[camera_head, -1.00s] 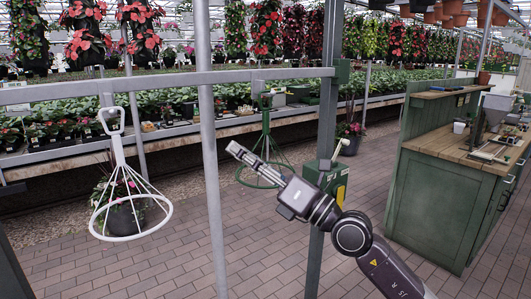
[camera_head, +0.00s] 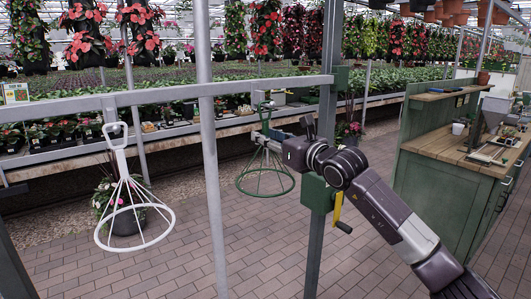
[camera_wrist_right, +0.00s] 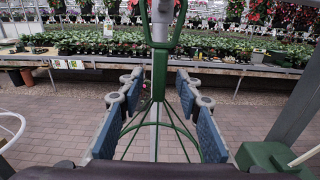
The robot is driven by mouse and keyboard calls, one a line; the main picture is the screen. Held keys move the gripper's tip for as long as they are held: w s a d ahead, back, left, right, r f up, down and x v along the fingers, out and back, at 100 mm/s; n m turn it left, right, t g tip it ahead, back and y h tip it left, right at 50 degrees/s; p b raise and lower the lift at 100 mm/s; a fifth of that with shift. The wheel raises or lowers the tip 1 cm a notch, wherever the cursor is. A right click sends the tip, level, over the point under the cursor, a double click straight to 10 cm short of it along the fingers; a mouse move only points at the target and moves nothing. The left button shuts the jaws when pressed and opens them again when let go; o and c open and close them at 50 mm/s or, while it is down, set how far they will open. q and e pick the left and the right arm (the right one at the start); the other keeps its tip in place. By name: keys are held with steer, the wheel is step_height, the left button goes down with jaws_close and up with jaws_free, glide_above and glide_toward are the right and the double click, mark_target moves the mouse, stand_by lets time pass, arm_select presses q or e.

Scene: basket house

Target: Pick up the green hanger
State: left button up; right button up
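The green hanger (camera_head: 264,193) hangs from the grey rail, its wire cone ending in a round ring at the bottom. My right gripper (camera_head: 266,139) is at its upper part, just below the handle. In the right wrist view, the hanger's upright stem (camera_wrist_right: 160,75) stands between the two blue-padded fingers of the right gripper (camera_wrist_right: 160,90). The fingers are open, with a visible gap on each side of the stem. The ring's lower part is hidden in that view. My left gripper is not in view.
A white hanger (camera_head: 118,152) hangs from the same rail (camera_head: 240,83) at left. A grey post (camera_head: 209,160) stands between the hangers. Plant benches stand behind; brick floor lies below.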

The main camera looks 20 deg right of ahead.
steer(key=shift+w+a, duration=0.2)
steer(key=shift+w, duration=0.2)
jaws_close()
